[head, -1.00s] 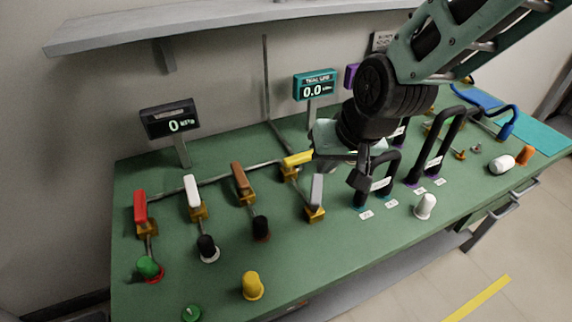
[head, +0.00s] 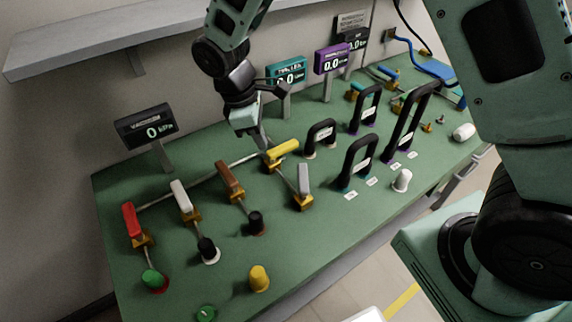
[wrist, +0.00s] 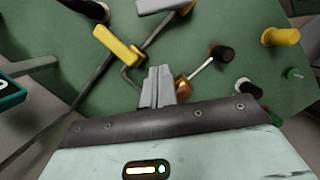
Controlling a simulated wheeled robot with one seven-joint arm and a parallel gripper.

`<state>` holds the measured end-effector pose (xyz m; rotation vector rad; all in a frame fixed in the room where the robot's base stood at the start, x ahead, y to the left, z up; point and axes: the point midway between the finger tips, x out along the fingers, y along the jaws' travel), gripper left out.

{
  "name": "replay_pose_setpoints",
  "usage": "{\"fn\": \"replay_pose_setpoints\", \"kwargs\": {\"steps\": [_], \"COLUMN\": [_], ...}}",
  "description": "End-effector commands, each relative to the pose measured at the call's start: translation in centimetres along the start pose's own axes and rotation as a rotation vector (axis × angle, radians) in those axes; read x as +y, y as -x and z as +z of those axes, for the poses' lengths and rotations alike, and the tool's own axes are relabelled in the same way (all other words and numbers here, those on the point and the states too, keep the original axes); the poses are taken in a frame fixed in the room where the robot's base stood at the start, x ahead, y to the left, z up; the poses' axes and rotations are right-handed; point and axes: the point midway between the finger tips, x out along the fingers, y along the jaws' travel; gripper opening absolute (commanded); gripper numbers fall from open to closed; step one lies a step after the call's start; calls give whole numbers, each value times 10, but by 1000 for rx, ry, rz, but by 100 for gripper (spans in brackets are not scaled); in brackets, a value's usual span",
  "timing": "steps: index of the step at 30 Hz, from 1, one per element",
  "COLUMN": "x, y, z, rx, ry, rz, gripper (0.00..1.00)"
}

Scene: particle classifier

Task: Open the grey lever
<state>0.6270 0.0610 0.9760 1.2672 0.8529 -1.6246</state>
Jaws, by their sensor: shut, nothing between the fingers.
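The grey lever (head: 304,179) stands on a brass valve near the middle of the green bench, its handle pointing up and away in the head view. In the wrist view it shows at the top edge (wrist: 160,5), partly cut off. My gripper (head: 263,141) is above the bench, behind and left of the grey lever, beside the yellow lever (head: 283,149). In the wrist view my gripper (wrist: 158,75) has its fingers together and empty, pointing toward the gap between the yellow lever (wrist: 118,45) and a brass valve (wrist: 183,88). It appears apart from the grey lever.
Brown (head: 230,180), white (head: 180,198) and red (head: 131,221) levers stand left of the grey one. Black arched handles (head: 357,158) rise on the right. A display (head: 286,72) stands behind my gripper. The bench's front middle is fairly clear.

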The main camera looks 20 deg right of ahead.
Motion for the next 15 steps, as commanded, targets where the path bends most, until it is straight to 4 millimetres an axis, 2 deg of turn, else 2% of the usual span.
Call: {"fn": "replay_pose_setpoints", "kwargs": {"steps": [5, 15], "x": [-1, -1], "y": [-17, -85], "z": [1, 1], "rx": [-4, -4], "ry": [-1, 0], "rz": [-3, -4], "gripper": [0, 0]}}
